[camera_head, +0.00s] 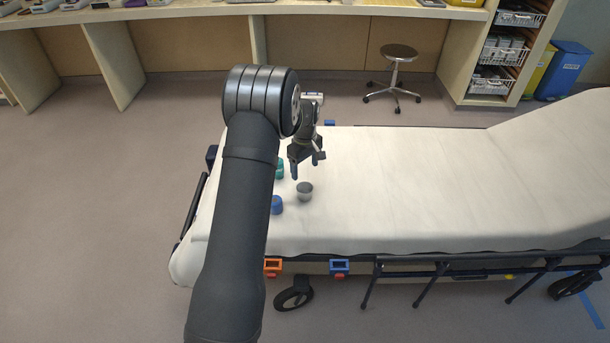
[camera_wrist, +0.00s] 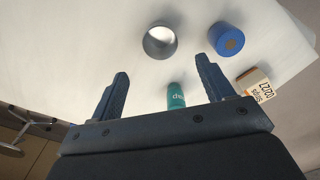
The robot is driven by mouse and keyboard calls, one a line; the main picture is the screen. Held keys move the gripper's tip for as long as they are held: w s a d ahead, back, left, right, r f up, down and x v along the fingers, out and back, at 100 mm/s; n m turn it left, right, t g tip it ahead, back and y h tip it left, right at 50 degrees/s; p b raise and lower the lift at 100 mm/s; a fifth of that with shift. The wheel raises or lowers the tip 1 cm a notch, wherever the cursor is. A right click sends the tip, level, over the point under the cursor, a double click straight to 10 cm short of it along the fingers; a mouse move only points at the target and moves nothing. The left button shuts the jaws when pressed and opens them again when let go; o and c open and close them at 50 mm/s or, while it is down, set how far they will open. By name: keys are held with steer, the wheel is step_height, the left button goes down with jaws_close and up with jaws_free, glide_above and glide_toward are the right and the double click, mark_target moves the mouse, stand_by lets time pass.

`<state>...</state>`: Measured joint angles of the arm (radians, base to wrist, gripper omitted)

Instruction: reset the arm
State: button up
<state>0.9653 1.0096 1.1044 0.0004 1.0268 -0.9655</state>
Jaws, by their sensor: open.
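My gripper (camera_head: 306,170) is open and empty above the white stretcher (camera_head: 420,180), near its left end. Its two fingers also show spread apart in the wrist view (camera_wrist: 160,85). A grey cup (camera_head: 305,191) stands just below and beside the fingertips; in the wrist view the cup (camera_wrist: 159,41) lies beyond the fingers. A blue cylinder (camera_head: 276,205) stands left of the cup, partly hidden by my arm; it shows fully in the wrist view (camera_wrist: 226,39). A teal labelled container (camera_head: 280,168) is also partly behind my arm, and appears between the fingers in the wrist view (camera_wrist: 176,96).
A small orange and white labelled box (camera_wrist: 254,84) shows in the wrist view only. The stretcher's right side is clear. A stool (camera_head: 397,75), a long counter (camera_head: 180,12) and a shelf with baskets (camera_head: 497,50) stand behind. Rails (camera_head: 440,268) run along the near edge.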

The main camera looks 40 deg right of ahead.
mark_target(305, 185)
steer(key=shift+r, duration=0.2)
step_height(305, 185, down, 12)
steer(key=shift+f, duration=0.15)
step_height(305, 185, up, 2)
steer(key=shift+r, duration=0.95)
